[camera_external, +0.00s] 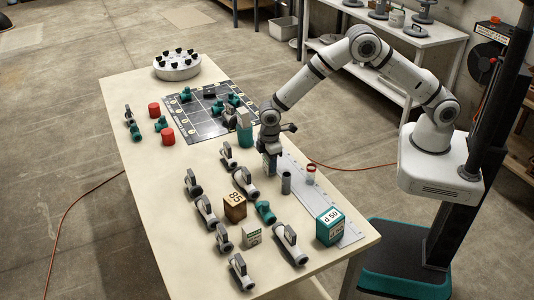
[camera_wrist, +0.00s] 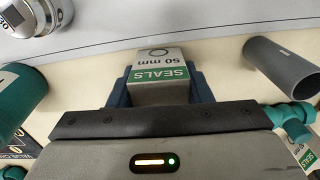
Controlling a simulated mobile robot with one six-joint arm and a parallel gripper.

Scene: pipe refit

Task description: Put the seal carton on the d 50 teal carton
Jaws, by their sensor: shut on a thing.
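The seal carton (camera_wrist: 160,77), white with a green SEALS band and "50 mm" print, sits between the fingers of my gripper (camera_wrist: 160,92) in the wrist view. In the external view my gripper (camera_external: 268,165) points down over the table's right side, shut on the carton, which is mostly hidden there. I cannot tell whether the carton touches the table. The d 50 teal carton (camera_external: 329,227), with a white top, stands near the table's front right corner, apart from my gripper and nearer the camera. Its top looks bare.
A grey pipe piece (camera_external: 286,183) stands close beside my gripper, and a red-topped can (camera_external: 310,175) is farther right. A brown 85 box (camera_external: 235,207), another small carton (camera_external: 251,237), a teal fitting (camera_external: 265,211) and several grey valves lie left of the teal carton.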

